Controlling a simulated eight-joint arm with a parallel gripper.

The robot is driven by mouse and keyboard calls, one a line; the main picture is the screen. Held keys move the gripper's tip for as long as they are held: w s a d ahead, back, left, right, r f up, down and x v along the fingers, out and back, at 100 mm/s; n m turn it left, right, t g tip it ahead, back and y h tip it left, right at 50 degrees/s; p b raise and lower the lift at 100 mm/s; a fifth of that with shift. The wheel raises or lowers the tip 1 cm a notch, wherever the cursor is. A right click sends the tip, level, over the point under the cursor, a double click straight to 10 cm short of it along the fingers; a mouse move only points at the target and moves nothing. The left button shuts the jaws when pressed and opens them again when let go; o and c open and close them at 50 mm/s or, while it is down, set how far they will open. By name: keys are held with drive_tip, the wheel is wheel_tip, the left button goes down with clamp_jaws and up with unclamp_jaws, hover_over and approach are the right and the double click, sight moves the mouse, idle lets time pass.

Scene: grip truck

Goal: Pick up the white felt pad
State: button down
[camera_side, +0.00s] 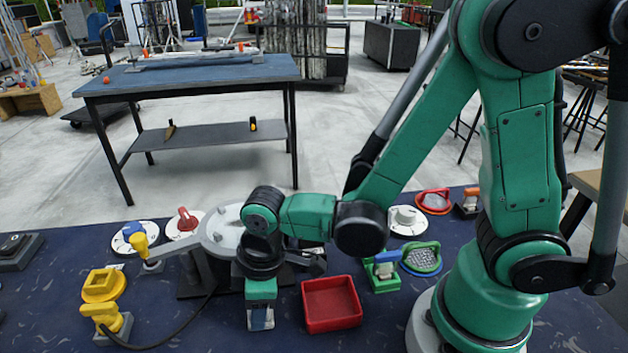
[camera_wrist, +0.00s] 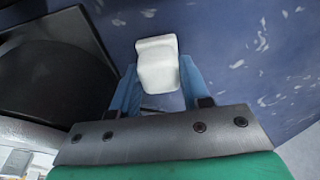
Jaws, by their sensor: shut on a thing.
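The white felt pad (camera_wrist: 157,62) is a small pale block with rounded edges in the wrist view. It sits between the tips of the two blue fingers of my gripper (camera_wrist: 158,82), which is shut on it. In the side view my gripper (camera_side: 261,320) points down at the front of the dark blue mat, left of the red tray. The pad is hard to make out there among the fingers. I cannot tell whether it touches the mat.
The red tray (camera_side: 332,303) stands empty close right of my gripper. A grey round fixture (camera_side: 222,228) is behind it. Yellow parts (camera_side: 103,284) and a black cable (camera_side: 180,335) lie left. A green-handled piece (camera_side: 421,259) is at the right. Bare mat lies in front.

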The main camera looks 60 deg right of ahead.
drive_tip(key=shift+r, duration=0.1)
wheel_tip(320, 180, up, 20)
idle(0.8)
